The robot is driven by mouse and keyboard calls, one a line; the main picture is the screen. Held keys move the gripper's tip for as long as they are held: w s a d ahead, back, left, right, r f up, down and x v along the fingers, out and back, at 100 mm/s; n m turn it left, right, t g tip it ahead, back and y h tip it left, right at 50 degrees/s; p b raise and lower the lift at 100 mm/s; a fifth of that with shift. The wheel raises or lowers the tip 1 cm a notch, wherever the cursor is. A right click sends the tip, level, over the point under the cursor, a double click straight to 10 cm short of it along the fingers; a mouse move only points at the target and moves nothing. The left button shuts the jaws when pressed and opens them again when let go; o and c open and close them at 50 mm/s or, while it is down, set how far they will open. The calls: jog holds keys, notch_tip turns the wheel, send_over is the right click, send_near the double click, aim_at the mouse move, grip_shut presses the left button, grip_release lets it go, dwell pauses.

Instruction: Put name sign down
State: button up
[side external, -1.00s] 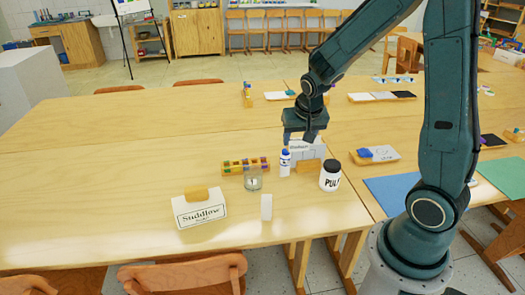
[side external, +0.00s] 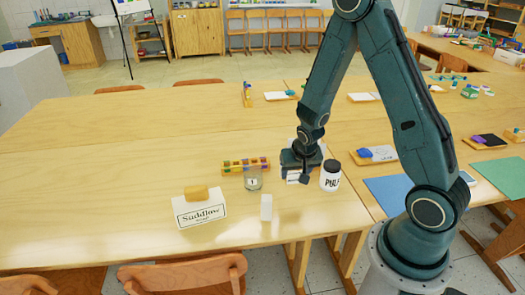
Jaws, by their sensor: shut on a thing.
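A white tent-shaped name sign (side external: 200,210) reading "Suddlow" stands on the near left of the wooden table, with a yellow block (side external: 196,192) on top. My gripper (side external: 301,178) is low over the table, to the right of the glass jar and left of the white "PULI"-like jar. It is shut on a white thing (side external: 292,178), only partly visible at the jaws; I cannot tell whether this is the bottle or a sign. A white piece (side external: 292,143) shows behind my wrist, probably the second sign, mostly hidden.
A glass jar (side external: 253,181), a colourful rack (side external: 238,166) and a black-lidded white jar (side external: 330,176) stand close to my gripper. A white upright block (side external: 266,207) stands nearer. Blue (side external: 388,190) and green (side external: 501,173) sheets lie right. The left tabletop is clear.

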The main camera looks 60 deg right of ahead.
aim_at(296, 179)
jog(key=shift+f, duration=1.9)
jog(key=shift+f, duration=0.1)
jog(key=shift+f, duration=1.8)
jog(key=shift+f, duration=0.2)
jog(key=o, duration=1)
jog(key=shift+c, duration=0.2)
jog(key=shift+r, duration=0.2)
jog(key=v, duration=1.2)
